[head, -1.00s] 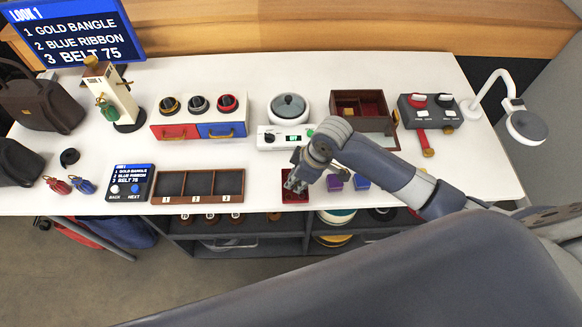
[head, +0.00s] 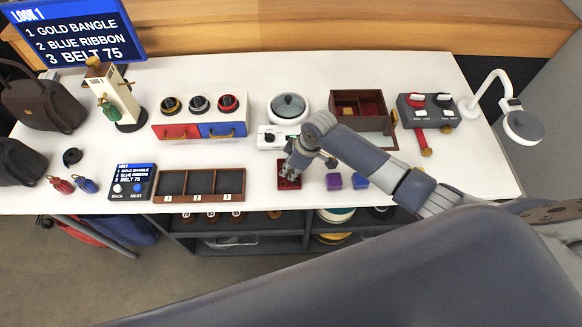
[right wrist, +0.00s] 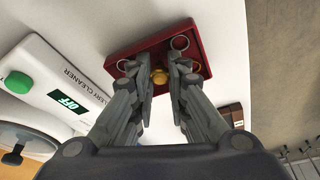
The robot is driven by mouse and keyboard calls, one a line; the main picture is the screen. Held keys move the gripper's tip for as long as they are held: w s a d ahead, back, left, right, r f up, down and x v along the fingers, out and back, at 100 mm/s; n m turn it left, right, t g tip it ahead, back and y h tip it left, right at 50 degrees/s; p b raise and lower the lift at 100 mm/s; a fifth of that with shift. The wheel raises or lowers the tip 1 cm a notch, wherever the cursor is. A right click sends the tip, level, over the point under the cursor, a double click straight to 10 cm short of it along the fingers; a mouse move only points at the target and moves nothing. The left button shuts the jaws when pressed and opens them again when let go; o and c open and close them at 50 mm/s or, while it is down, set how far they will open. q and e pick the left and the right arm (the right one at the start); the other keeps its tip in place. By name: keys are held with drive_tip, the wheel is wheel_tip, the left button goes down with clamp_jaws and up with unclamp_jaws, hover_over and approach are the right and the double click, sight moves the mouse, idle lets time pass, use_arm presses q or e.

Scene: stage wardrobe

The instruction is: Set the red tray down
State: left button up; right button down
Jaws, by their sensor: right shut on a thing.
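The red tray (head: 290,187) is near the front of the white table in the head view, below the jewellery cleaner. The fingers hide part of the tray. I cannot tell whether its underside touches the table. My left gripper is not in view.
The white jewellery cleaner (head: 266,139) reads OFF and stands behind the tray. A three-compartment wooden tray (head: 200,198) is to the left. The table's front edge is close.

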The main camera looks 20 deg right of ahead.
drive_tip(key=shift+f, duration=0.15)
drive_tip(key=c, duration=1.5)
unclamp_jaws()
drive_tip(key=shift+c, duration=0.2)
drive_tip(key=v, duration=1.2)
drive_tip(key=shift+r, duration=0.2)
